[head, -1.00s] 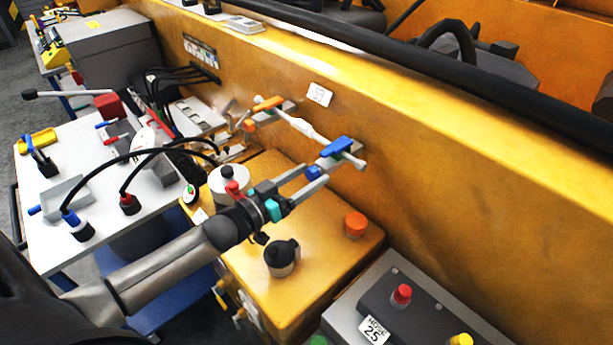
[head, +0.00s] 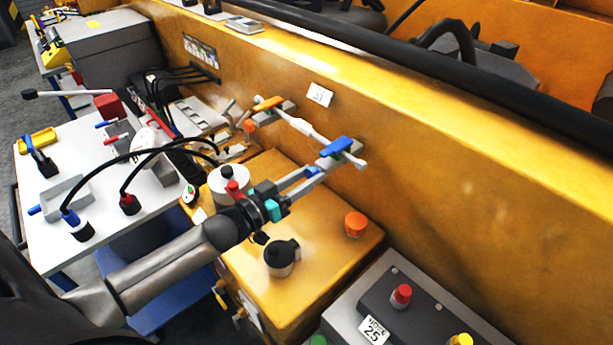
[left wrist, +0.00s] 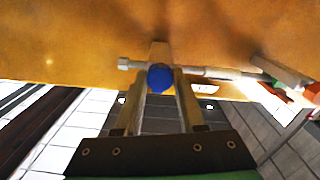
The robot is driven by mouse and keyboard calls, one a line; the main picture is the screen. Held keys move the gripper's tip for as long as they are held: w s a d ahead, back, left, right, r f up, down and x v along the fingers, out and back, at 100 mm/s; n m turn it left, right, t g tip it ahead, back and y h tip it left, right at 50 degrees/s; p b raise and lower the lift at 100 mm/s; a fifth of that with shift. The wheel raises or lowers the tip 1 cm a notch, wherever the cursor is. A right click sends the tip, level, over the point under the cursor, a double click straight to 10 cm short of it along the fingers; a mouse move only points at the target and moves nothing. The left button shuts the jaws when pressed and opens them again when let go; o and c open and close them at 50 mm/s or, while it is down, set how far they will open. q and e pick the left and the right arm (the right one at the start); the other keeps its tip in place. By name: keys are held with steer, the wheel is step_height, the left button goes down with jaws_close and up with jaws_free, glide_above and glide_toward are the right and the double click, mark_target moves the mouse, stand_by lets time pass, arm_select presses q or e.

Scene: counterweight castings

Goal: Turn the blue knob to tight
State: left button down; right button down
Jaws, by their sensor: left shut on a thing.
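The blue knob (head: 312,172) sits below a blue-topped clamp (head: 337,146) on the yellow wall. My left gripper (head: 318,169) reaches up to it from the lower left. In the left wrist view the round blue knob (left wrist: 160,77) lies between the tips of my left gripper (left wrist: 159,82), which is shut on it. A pale bar runs just behind the knob. Any tightness marking on the knob cannot be made out. My right gripper is not in view.
An orange-topped clamp (head: 268,103) and orange knob (head: 249,125) are at the bar's other end. Below my arm, a yellow block (head: 318,262) carries a dark-topped pot (head: 281,258) and an orange cap (head: 355,224). A white table (head: 88,205) with tools stands left.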

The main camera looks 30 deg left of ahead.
arm_select(q)
steer(key=m+p, duration=0.1)
steer(key=m, duration=0.3)
steer(key=shift+m, duration=0.4)
steer(key=m, duration=1)
steer(key=shift+d+m, duration=0.1)
steer(key=shift+m, duration=0.3)
steer(key=m+b, duration=0.1)
steer(key=m, duration=0.4)
steer(key=shift+f+m, duration=0.1)
steer(key=shift+m, duration=0.3)
steer(key=c, duration=0.5)
jaws_free()
steer(key=shift+s+b, duration=0.1)
steer(key=shift+b, duration=0.2)
